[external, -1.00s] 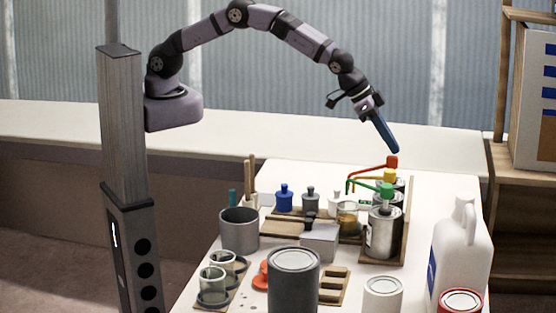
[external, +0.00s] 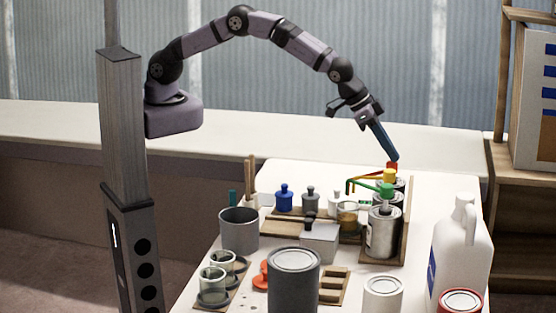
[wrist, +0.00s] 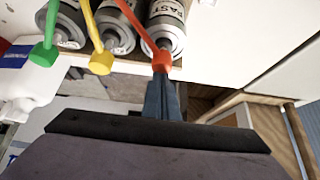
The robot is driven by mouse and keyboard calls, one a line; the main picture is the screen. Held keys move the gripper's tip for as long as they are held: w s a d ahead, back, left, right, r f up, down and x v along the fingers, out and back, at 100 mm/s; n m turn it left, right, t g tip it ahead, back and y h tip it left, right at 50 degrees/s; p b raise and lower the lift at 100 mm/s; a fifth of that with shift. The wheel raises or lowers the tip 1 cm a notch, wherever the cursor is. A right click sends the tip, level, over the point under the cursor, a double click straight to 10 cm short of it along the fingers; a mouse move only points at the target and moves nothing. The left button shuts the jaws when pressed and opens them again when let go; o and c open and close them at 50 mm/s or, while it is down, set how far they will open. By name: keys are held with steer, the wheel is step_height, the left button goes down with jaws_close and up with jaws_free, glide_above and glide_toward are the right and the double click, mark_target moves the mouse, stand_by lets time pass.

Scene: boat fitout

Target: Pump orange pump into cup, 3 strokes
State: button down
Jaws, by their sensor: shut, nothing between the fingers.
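The orange pump head (external: 391,166) is the rearmost of three pumps in a wooden rack, behind the yellow one (external: 390,175) and the green one (external: 387,189). My gripper (external: 395,157) is shut and empty, pointing down, its fingertips on top of the orange head. In the wrist view the fingertips meet the orange head (wrist: 161,61), whose tube runs up-left beside its can (wrist: 166,27). A small clear cup with amber contents (external: 348,218) stands left of the cans near the spout ends. Whether liquid comes out is too small to tell.
A metal can (external: 383,235) with the green pump stands in front. A white jug (external: 460,250) is at right. A grey box (external: 319,243), a grey pot (external: 239,230) and small bottles (external: 284,199) crowd the left. A shelf stands at the far right.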

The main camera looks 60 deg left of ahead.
steer(key=shift+a+f+b, duration=0.1)
steer(key=shift+f+b, duration=0.2)
steer(key=shift+f, duration=0.4)
steer(key=shift+r, duration=0.2)
steer(key=shift+r+p, duration=1.05)
steer(key=shift+r, duration=0.6)
steer(key=shift+r, duration=0.1)
steer(key=shift+r+p, duration=0.9)
steer(key=shift+r, duration=0.55)
